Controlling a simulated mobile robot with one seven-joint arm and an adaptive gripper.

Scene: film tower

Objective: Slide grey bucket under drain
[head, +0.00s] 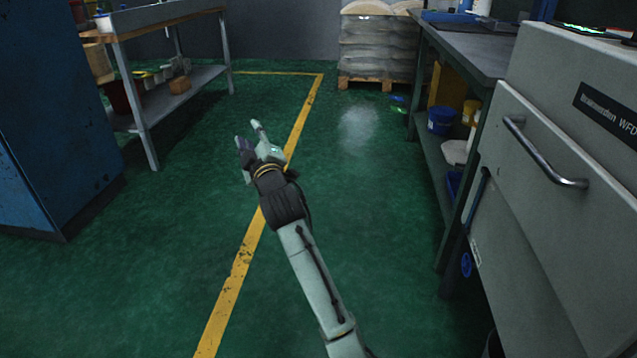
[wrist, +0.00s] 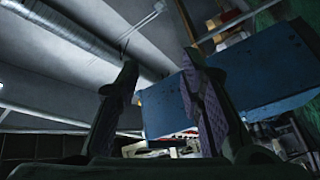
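My gripper (head: 248,133) is held out over the green floor in the head view, near the yellow line. In the wrist view its two fingers stand apart with nothing between them, so my gripper (wrist: 160,62) is open and empty. I cannot make out a grey bucket for certain. A dark rounded edge (head: 493,345) shows at the bottom of the head view, below the grey machine, mostly cut off by the frame. A blue round fitting (head: 467,265) sits low beside the machine; I cannot tell whether it belongs to a drain.
A grey machine (head: 540,190) with a bar handle stands at the right. Beyond it is a workbench (head: 475,52) with a blue bucket (head: 440,121) on its lower shelf. A blue cabinet (head: 50,120) and a metal table (head: 165,14) stand left. The middle floor is clear.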

